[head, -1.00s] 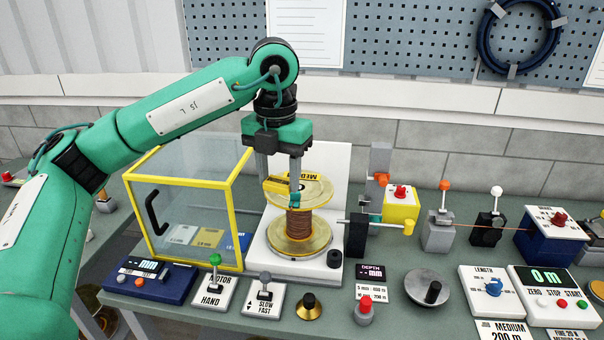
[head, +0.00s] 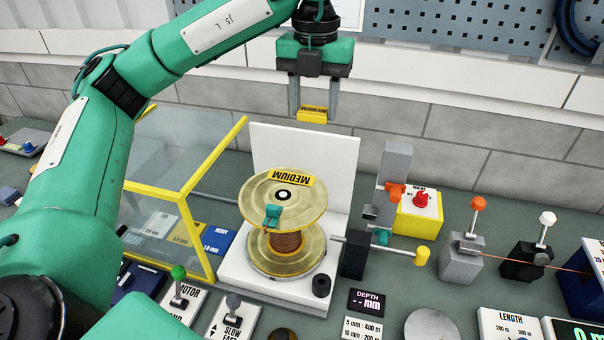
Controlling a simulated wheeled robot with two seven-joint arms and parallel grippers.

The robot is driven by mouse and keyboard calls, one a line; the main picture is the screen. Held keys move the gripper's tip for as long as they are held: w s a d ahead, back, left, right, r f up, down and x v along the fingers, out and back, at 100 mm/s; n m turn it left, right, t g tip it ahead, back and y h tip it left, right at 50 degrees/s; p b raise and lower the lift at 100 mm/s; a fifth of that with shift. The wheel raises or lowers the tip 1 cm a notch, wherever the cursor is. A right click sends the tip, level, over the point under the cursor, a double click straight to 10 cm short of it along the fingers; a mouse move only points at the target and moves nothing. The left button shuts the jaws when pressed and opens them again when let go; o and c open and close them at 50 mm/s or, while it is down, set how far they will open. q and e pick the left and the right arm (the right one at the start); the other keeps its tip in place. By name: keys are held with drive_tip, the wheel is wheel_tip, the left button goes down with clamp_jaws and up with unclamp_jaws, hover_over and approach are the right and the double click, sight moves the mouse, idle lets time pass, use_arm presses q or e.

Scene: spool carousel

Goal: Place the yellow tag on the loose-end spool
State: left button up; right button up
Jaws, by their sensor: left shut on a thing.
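The spool (head: 285,240), with copper-coloured wire between gold flanges, stands upright on a white stand. A yellow tag marked MEDIUM (head: 291,181) lies on its top flange, beside the centre hole and upside down in this view. A teal clip (head: 272,215) sits on the flange's front edge. My left gripper (head: 313,112) is above and behind the spool, apart from it, shut on a yellow block (head: 312,115) with dark lettering on its front. My right gripper is not in view.
The white stand (head: 301,150) has a tall back panel. A yellow-framed clear guard (head: 200,180) stands left of it. A rod with a yellow knob (head: 422,256), a red-button box (head: 419,213) and levers are to the right. Switches line the front.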

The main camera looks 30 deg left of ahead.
sight(312, 111)
use_arm(q)
drive_tip(key=f, duration=0.2)
drive_tip(key=f+p, duration=0.1)
drive_tip(key=f, duration=0.1)
drive_tip(key=shift+s, duration=0.3)
wheel_tip(312, 111, down, 11)
drive_tip(key=p, duration=0.3)
drive_tip(key=shift+w+r, duration=0.1)
drive_tip(key=shift+f, duration=0.25)
wheel_tip(312, 111, down, 3)
drive_tip(key=shift+f+p, duration=0.2)
drive_tip(key=shift+p, duration=0.55)
drive_tip(key=shift+f, duration=0.4)
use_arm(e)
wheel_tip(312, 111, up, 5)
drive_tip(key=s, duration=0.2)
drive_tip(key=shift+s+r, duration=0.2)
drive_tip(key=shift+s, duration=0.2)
